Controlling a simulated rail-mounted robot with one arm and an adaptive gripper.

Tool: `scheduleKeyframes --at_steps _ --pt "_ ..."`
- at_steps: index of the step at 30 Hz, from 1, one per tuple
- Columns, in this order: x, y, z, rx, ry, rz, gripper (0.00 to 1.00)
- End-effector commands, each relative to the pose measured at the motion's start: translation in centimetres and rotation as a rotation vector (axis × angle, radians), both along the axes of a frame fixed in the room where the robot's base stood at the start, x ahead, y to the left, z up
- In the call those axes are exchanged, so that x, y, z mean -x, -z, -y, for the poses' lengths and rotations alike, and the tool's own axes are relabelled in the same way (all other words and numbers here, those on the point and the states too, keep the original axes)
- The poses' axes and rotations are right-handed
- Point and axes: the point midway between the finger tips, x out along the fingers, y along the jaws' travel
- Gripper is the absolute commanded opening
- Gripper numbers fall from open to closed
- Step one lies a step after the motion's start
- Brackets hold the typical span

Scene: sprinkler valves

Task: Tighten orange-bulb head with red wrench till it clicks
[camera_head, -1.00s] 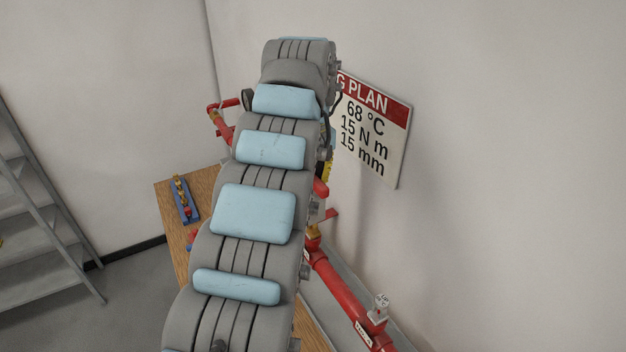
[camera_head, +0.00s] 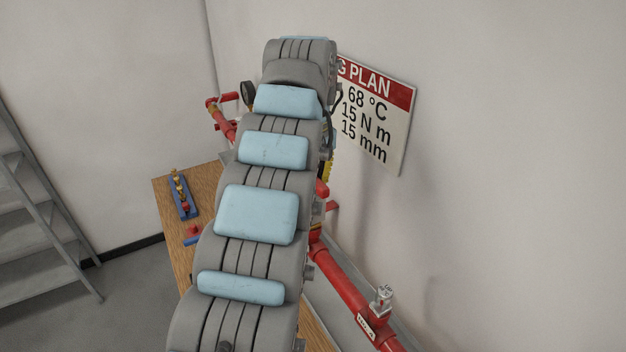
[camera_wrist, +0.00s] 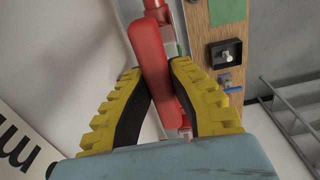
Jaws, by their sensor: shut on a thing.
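My gripper (camera_wrist: 160,100) shows in the wrist view with its yellow, black-padded fingers closed around a rounded red bar, which looks like the handle of the red wrench (camera_wrist: 150,60). In the head view only a bit of a yellow finger (camera_head: 327,168) shows past my arm. A red handle end (camera_head: 321,188) sticks out just below it. My arm hides the wrench jaw and most of the work spot. I cannot make out the orange-bulb head or whether the wrench is seated on it.
A red pipe (camera_head: 345,285) runs along the wall, with a small white-tagged fitting (camera_head: 383,296). A wall sign (camera_head: 375,115) reads 68 °C, 15 N m, 15 mm. A wooden bench (camera_head: 172,225) carries a blue rack (camera_head: 184,197) of small heads. Grey steps (camera_head: 40,220) stand left.

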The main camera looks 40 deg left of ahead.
Motion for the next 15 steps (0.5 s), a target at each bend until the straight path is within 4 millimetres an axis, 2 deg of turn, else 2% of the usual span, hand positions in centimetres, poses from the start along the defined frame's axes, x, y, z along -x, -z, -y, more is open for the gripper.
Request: scheduleKeyframes --at_steps 15 --pt "0.0 2.1 0.0 -0.001 0.0 0.001 0.0"
